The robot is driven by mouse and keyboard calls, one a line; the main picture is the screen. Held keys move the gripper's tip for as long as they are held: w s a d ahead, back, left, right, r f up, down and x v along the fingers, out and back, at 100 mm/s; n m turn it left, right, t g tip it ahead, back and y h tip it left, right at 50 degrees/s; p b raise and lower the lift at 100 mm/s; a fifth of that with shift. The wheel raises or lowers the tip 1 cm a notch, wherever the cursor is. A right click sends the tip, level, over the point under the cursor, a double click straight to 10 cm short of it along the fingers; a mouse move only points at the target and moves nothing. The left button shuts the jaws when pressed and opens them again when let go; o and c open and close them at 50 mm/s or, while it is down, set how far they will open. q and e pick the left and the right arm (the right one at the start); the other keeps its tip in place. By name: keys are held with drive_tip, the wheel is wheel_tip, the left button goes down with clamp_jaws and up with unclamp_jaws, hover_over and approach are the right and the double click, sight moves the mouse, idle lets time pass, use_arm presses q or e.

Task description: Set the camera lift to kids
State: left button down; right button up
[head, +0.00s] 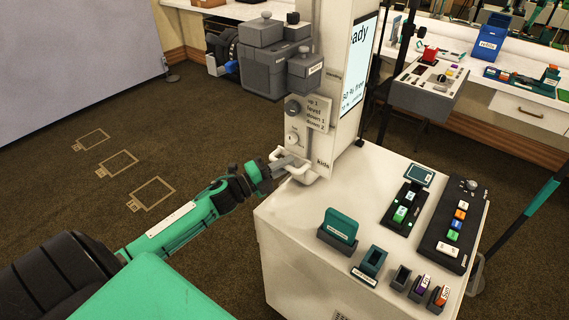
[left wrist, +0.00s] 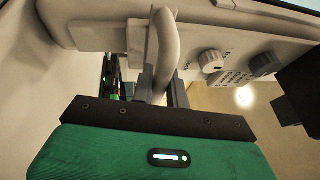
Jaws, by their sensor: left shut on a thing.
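The camera lift is a white column (head: 338,60) with a grey camera head (head: 264,70) on its left side. A panel (head: 316,112) on it reads up 1, level, down 1, down 2, with a dark knob (head: 292,108) beside it and a light knob (head: 292,138) below. The word kids is printed low on the column, level with a pale handle (head: 300,178). My left gripper (head: 288,164) is shut on this handle. In the left wrist view, the handle (left wrist: 164,50) runs between my fingers, which are partly hidden. My right gripper is out of view.
A white cabinet (head: 290,235) stands right of my left arm, with a button panel (head: 455,228) and several small holders on top. A grey control box (head: 428,88) and a back counter (head: 530,112) lie behind. The carpet (head: 60,150) at left is open, with marked rectangles.

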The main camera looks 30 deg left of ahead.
use_arm(q)
drive_tip(key=shift+f, duration=0.3)
drive_tip(key=shift+d, duration=0.1)
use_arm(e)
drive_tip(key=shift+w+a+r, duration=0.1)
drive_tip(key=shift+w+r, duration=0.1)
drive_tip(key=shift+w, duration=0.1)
use_arm(q)
drive_tip(key=shift+s+f, duration=0.1)
drive_tip(key=shift+f, duration=0.05)
drive_tip(key=c, duration=1.4)
unclamp_jaws()
